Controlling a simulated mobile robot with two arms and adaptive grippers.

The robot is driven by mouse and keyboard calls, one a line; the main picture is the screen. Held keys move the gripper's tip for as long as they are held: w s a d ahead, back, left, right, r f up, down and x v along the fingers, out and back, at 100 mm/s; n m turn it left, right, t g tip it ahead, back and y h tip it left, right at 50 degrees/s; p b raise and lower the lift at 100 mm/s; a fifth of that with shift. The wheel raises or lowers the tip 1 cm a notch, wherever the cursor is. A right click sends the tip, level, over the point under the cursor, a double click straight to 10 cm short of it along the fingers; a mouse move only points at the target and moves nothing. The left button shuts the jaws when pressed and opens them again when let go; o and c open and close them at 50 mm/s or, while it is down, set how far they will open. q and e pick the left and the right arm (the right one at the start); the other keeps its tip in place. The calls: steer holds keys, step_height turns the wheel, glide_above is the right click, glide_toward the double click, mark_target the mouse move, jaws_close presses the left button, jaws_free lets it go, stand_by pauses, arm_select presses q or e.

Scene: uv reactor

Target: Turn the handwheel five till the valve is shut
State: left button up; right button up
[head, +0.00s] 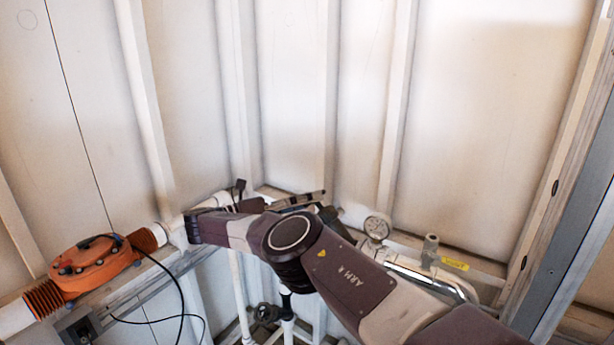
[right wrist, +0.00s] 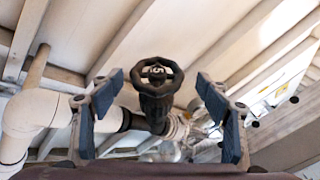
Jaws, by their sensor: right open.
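A dark handwheel (right wrist: 155,75) on a valve shows in the middle of the right wrist view, mounted on pale pipework. No number is readable on it. My right gripper (right wrist: 159,82) is open, with one finger on each side of the handwheel and a visible gap to it on both sides. The fingers appear nearer to the camera than the wheel, and no contact shows. In the head view my right arm crosses the middle and covers much of the pipework, so the handwheel and gripper cannot be made out clearly there. My left gripper is not in view.
An orange reactor housing (head: 95,265) with cables stands at the left. A pressure gauge (head: 377,227) and a yellow tag (head: 455,263) sit on the pipework at right. A thick pale pipe (right wrist: 35,115) runs left of the valve. Ribbed wall panels stand close behind.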

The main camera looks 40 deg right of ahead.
steer(key=shift+s+d+r, duration=0.15)
steer(key=shift+r, duration=0.75)
step_height(320, 180, up, 7)
steer(key=shift+s+f, duration=0.1)
steer(key=shift+f, duration=0.1)
steer(key=shift+r, duration=0.3)
steer(key=shift+c, duration=0.2)
